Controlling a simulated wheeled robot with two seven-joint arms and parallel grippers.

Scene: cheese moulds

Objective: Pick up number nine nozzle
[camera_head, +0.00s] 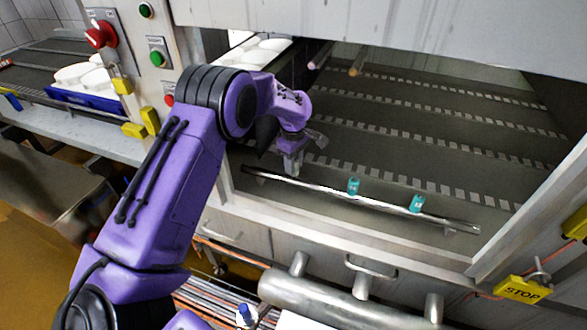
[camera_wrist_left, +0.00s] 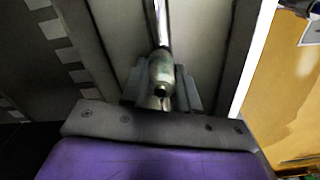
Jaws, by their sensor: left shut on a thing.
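A metal pipe (camera_head: 325,191) runs across the front of the machine opening. Two teal nozzles, one near its middle (camera_head: 353,186) and one further right (camera_head: 417,203), sit along it. I cannot read any number on them. My left gripper (camera_head: 291,170) is at the pipe's left part, left of both teal nozzles. In the left wrist view, the gripper (camera_wrist_left: 161,98) is shut around a grey-green nozzle (camera_wrist_left: 161,70), whose dark open end faces the camera. The pipe shows right behind this nozzle. In the head view the gripper hides it. My right gripper is not in view.
A dark conveyor (camera_head: 430,125) with rows of pale blocks lies behind the pipe. The machine's frame (camera_head: 500,250) borders the opening at right. Control buttons (camera_head: 157,58) stand at left, near a blue crate (camera_head: 95,97) with white moulds. A thick steel pipe (camera_head: 330,300) runs below.

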